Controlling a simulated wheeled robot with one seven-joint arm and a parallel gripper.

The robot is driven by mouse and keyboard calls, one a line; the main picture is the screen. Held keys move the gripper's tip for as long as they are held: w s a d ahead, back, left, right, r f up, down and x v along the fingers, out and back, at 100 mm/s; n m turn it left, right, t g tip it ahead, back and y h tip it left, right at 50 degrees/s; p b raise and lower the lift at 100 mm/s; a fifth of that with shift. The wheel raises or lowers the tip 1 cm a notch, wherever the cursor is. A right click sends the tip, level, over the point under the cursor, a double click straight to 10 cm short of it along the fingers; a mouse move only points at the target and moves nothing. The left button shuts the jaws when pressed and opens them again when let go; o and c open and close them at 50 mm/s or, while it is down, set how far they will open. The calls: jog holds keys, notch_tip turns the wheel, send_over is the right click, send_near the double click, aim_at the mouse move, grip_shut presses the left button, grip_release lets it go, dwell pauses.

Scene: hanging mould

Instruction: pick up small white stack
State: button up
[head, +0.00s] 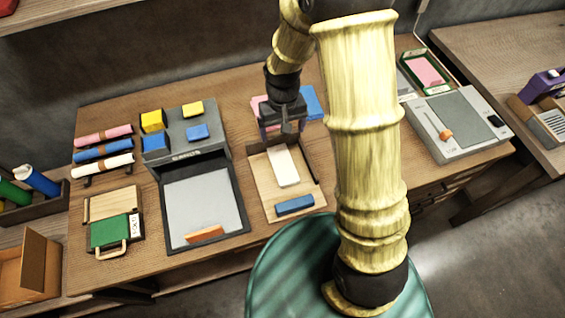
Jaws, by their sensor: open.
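A small white stack (284,167), a pale upright-looking oblong, lies on a light wooden tray (262,185) near the middle of the table. My gripper (286,126) is open and is seen just behind and above the white stack, at the tray's far end. No stack shows between its fingers. The exact gap between the fingertips and the stack is hard to tell. A blue block (294,205) lies on the tray's near edge.
Left of the tray stands a grey device (205,205) with yellow and blue blocks on top. Pink and blue items (310,102) sit behind my gripper. My yellow arm crosses the view right of the tray. Another grey device (457,123) stands at right.

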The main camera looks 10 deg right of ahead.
jog(key=p, duration=0.2)
send_over(283, 163)
notch_tip(283, 163, down, 12)
jog(key=shift+s+f, duration=0.1)
jog(key=shift+s, duration=0.05)
dwell(0.5)
jog(key=shift+f+p, duration=0.1)
jog(key=shift+p, duration=0.2)
jog(key=shift+f+p, duration=0.95)
jog(key=shift+f, duration=1.55)
jog(key=c, duration=1.2)
